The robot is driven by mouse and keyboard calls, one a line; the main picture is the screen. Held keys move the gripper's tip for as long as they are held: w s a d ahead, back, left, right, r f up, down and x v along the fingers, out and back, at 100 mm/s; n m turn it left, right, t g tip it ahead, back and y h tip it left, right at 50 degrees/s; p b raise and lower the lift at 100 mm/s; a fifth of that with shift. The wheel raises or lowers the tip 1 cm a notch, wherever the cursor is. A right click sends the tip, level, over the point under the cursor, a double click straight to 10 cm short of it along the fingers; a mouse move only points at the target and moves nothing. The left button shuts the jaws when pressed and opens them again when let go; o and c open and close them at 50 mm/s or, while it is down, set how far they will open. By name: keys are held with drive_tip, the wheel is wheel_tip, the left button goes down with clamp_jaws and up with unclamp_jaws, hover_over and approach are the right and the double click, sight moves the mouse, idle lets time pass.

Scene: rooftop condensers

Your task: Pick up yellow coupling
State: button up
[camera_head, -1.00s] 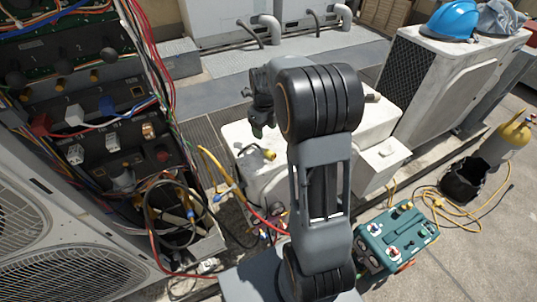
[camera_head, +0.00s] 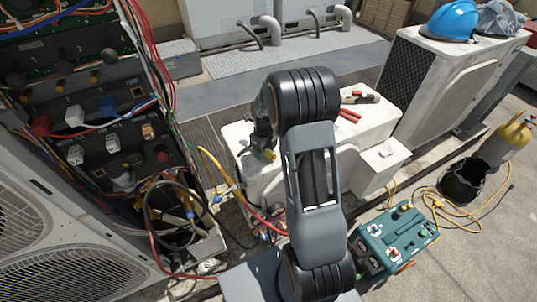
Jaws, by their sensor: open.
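The yellow coupling (camera_head: 271,155) lies on the left part of the white unit's top (camera_head: 235,135). Only its yellow end shows clearly; my gripper hides the rest. My gripper (camera_head: 261,148) points down over the coupling, close to it. It is open. The fingers are small and dark in this view, so I cannot tell whether they touch the coupling or stand around it.
Red-handled pliers (camera_head: 349,114) and a tan-and-black tool (camera_head: 360,98) lie on the white unit. An open electrical cabinet (camera_head: 100,120) with loose wires stands at left.

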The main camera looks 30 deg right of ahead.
drive_tip(key=shift+c, duration=0.4)
clamp_jaws()
drive_tip(key=shift+r, duration=0.1)
drive_tip(key=shift+r, duration=0.2)
wheel_tip(320, 180, up, 3)
drive_tip(key=shift+s+r, duration=0.1)
drive_tip(key=shift+s, duration=0.05)
drive_tip(key=s+r, duration=0.9)
drive_tip(key=s, duration=0.4)
drive_tip(key=shift+s, duration=0.35)
drive_tip(key=shift+r, duration=0.1)
